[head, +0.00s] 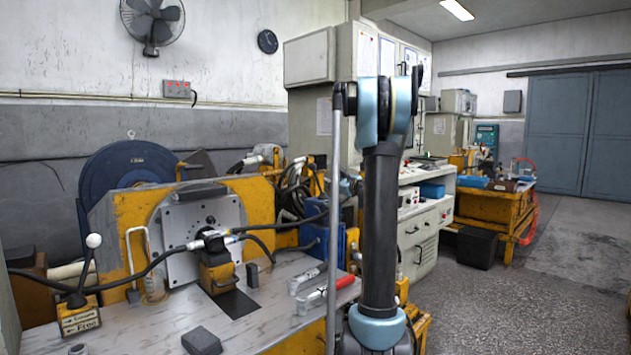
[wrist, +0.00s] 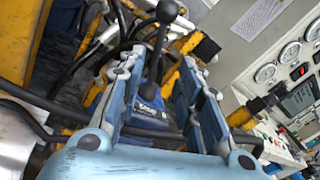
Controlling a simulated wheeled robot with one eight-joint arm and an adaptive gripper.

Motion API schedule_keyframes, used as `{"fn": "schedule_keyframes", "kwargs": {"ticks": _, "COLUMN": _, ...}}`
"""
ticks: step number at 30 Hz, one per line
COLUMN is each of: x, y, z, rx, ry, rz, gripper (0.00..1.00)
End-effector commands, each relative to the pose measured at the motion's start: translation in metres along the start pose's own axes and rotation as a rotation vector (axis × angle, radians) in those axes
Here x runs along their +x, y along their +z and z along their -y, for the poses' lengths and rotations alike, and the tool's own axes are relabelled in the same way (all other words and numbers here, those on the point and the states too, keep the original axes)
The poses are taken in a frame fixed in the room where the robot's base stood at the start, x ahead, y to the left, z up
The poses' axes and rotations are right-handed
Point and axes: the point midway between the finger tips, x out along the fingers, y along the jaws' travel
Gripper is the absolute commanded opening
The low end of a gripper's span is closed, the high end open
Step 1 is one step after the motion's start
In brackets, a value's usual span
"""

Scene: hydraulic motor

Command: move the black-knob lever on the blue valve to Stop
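The black-knob lever (wrist: 160,48) rises from the blue valve (wrist: 148,116) in the wrist view, its round knob near the top edge. White lettering on the valve's face is too small to read. My gripper (wrist: 160,63) is open, with one finger on each side of the lever. Gaps show between the lever and both fingers, and the knob stands beyond the fingertips. In the head view, a blue block (head: 318,242) shows behind the bench, left of my arm. My gripper is mostly hidden behind my arm there, and I cannot make out the lever.
Black hoses (wrist: 95,65) and yellow fittings crowd the valve. A gauge panel (wrist: 290,60) stands to the right in the wrist view.

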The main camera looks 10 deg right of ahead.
Motion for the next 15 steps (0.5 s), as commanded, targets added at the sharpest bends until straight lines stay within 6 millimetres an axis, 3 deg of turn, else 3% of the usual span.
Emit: {"fn": "schedule_keyframes", "kwargs": {"ticks": 15, "x": 0.093, "y": 0.000, "z": -0.001, "rx": -0.002, "ry": 0.003, "rz": 0.000, "gripper": 0.32}}
